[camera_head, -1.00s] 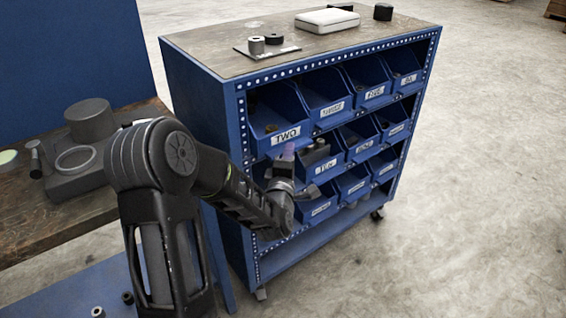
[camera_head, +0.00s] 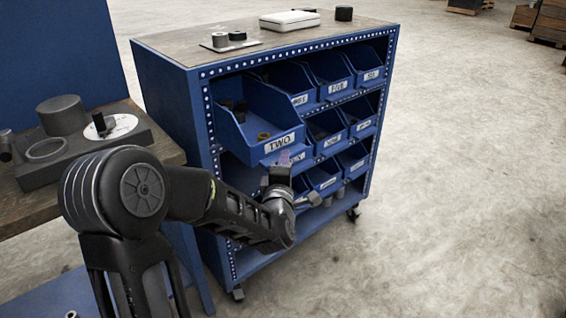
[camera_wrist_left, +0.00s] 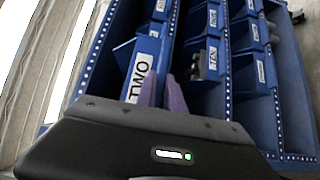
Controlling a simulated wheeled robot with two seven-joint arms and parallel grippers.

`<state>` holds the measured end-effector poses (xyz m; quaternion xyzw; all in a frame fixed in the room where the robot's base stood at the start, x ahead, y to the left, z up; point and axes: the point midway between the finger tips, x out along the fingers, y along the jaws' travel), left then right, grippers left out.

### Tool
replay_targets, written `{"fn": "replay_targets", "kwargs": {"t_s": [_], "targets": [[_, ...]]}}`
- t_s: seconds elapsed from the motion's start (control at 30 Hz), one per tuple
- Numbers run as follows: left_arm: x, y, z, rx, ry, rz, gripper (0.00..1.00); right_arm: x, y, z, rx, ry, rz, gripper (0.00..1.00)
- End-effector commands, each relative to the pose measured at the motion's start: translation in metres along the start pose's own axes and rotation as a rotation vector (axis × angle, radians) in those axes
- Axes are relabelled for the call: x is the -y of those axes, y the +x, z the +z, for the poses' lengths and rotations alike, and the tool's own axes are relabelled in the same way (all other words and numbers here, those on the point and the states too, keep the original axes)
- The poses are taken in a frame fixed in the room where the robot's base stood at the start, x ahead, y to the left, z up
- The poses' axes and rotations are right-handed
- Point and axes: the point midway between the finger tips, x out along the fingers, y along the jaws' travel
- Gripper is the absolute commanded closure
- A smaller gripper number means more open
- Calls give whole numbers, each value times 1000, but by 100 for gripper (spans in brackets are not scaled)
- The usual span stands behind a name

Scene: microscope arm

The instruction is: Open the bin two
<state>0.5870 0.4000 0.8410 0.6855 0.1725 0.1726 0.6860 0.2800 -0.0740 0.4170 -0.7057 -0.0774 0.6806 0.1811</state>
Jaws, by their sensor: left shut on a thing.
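Bin two (camera_head: 252,133) is a blue open-top bin with a white TWO label. It juts well out from the top row of the blue rack, with small dark parts and a brass-coloured ring inside. In the left wrist view bin two (camera_wrist_left: 124,55) stands at the left, its TWO label facing the camera. My left gripper (camera_head: 284,160) is at the bin's front, just below the label, shut on its front part. Its purple fingers also show in the left wrist view (camera_wrist_left: 163,92), beside the label. The exact grip is partly hidden. My right gripper is out of view.
Other labelled blue bins (camera_head: 329,80) sit in the rack beside and below. The rack top (camera_head: 180,46) carries a white case (camera_head: 290,20) and small dark cylinders. A workbench (camera_head: 30,200) with grey parts stands at the left.

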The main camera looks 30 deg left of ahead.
Motion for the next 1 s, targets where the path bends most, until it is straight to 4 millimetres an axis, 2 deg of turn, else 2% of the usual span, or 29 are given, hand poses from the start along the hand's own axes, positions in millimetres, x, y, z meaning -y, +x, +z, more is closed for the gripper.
{"fn": "replay_targets", "kwargs": {"t_s": [0.1,0.13,0.4,0.77,0.87,1.0], "targets": [[1,0,1,2,0,-3,100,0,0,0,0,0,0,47],[1,0,1,3,0,-3,86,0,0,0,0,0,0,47],[1,0,0,1,0,-1,65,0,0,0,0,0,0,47],[0,-6,0,1,0,1,65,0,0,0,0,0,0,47],[0,-16,0,1,0,0,65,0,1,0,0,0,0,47],[0,-41,0,2,1,1,65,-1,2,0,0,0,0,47]]}}
